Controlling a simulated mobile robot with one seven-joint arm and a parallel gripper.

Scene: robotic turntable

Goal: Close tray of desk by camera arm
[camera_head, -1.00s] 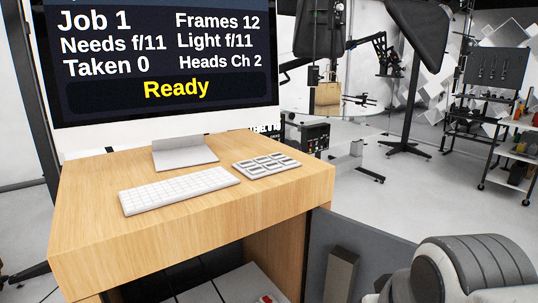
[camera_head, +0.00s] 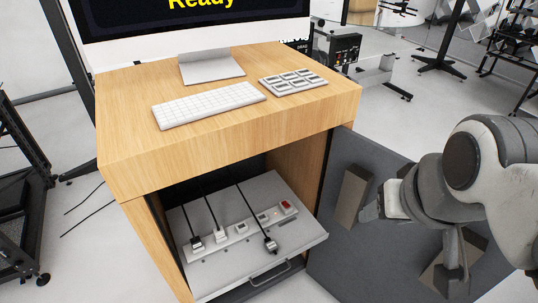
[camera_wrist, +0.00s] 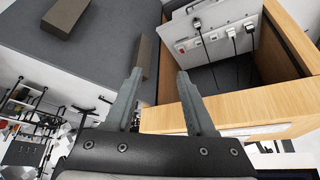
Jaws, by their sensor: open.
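The tray (camera_head: 235,262) is a light grey sheet pulled out of the wooden desk (camera_head: 225,140). It carries a power strip (camera_head: 240,229) with plugs and a red switch, and has a bar handle (camera_head: 270,273) on its front edge. In the wrist view the tray (camera_wrist: 186,48) shows at the top, beyond the desk's wooden edge. My gripper (camera_head: 368,212) is to the right of the tray, in front of the open grey door, apart from the tray. In the wrist view its fingers (camera_wrist: 160,74) are spread, with nothing between them.
The grey door (camera_head: 335,245) stands open to the right of the tray, with a brown block handle (camera_head: 353,190) on it. A keyboard (camera_head: 208,105) and a key pad (camera_head: 293,81) lie on the desktop. A black rack (camera_head: 25,200) stands at left.

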